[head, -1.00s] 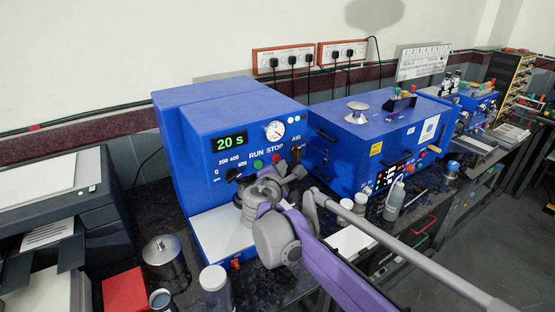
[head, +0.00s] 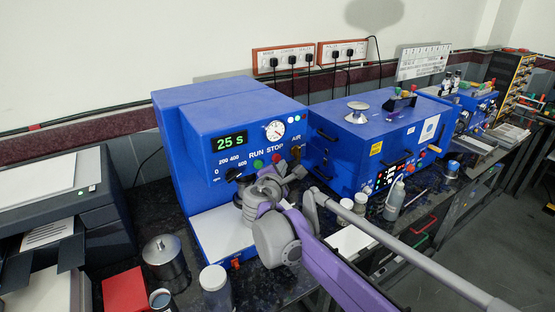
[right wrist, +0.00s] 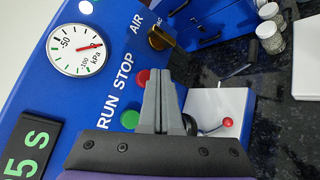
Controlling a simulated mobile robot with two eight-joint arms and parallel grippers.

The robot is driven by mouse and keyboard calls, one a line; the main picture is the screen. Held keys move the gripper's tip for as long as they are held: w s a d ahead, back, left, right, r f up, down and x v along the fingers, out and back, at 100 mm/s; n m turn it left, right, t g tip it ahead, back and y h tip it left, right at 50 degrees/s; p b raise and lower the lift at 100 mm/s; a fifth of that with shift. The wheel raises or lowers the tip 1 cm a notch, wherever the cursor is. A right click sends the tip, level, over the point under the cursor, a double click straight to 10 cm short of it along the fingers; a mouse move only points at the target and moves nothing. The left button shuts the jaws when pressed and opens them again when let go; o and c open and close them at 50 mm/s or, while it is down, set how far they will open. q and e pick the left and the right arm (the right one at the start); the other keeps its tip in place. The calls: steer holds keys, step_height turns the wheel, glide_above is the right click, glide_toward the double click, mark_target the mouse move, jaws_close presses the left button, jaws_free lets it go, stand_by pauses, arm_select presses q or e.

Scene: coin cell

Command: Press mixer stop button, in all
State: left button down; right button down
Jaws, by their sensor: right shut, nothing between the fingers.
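The blue mixer (head: 215,105) stands left of centre on the dark bench. Its green display (head: 229,142) ends in "5 s" and reads 25 s in the head view. The red stop button (head: 276,159) is visible under the word STOP, and it also shows in the right wrist view (right wrist: 143,76). The green run button (right wrist: 130,119) is beside it. My right gripper (right wrist: 164,62) is shut and empty, its fingertips close beside the red button. I cannot tell whether they touch the panel. In the head view the right gripper (head: 281,172) is just below the button. My left gripper is not in view.
A brown air knob (right wrist: 158,38) and a vacuum gauge (right wrist: 77,50) are on the same panel. A second blue machine (head: 375,140) stands close on the right. A metal pot (head: 164,257), a clear jar (head: 215,290) and a red box (head: 124,290) stand at the front left.

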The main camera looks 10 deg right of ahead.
steer(key=shift+w, duration=0.1)
stand_by(0.7)
steer(key=shift+w+a, duration=0.15)
steer(key=shift+w, duration=0.2)
steer(key=shift+w+a+p, duration=0.15)
steer(key=shift+w+p, duration=0.15)
steer(key=shift+w, duration=0.1)
stand_by(0.8)
steer(key=shift+s, duration=0.1)
steer(key=shift+s+d, duration=0.3)
steer(key=shift+s, duration=0.45)
steer(key=shift+s+d, duration=0.3)
steer(key=shift+s, duration=0.5)
steer(key=shift+s+d, duration=0.25)
steer(key=shift+s, duration=0.5)
steer(key=shift+s+d, duration=0.3)
steer(key=shift+s, duration=0.5)
